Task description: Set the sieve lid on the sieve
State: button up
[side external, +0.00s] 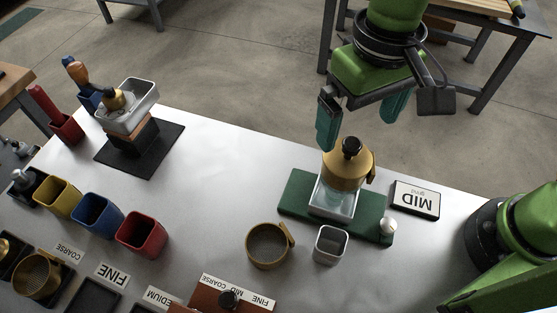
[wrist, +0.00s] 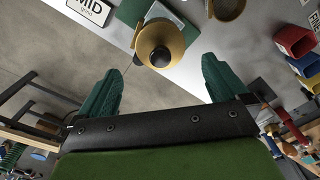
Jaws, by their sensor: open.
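A brass round lid with a black knob (side external: 351,147) sits on top of a brass round body (side external: 346,172), which looks like the sieve with a small tab at its right. They look stacked and upright over a clear square container (side external: 332,199) on a green base. Whether the lid is fully seated I cannot tell. My gripper (side external: 360,130) is open and empty, above the knob and apart from it. In the wrist view the knob (wrist: 160,57) lies between the two spread green fingers and beyond their tips.
An open brass ring-shaped cup (side external: 268,246) and a grey square cup (side external: 331,245) stand in front of the green base (side external: 296,193). A MID sign (side external: 416,200) lies to the right. Coloured cups stand at left. The white table's middle is clear.

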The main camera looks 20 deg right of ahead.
aim_at(348, 141)
notch_tip(348, 141, up, 11)
jog(key=shift+f, duration=0.2)
jog(key=shift+w, duration=0.1)
jog(key=d+f+m+t+y, duration=0.1)
jog(key=d+f+m+t, duration=0.1)
jog(key=d, duration=0.9)
jog(key=d+f+m+t+y, duration=0.1)
jog(key=d+f+t, duration=0.4)
jog(key=d, duration=0.7)
jog(key=shift+w+d+f+m, duration=0.15)
jog(key=shift+d+f+m, duration=0.05)
jog(key=shift+f+m, duration=0.6)
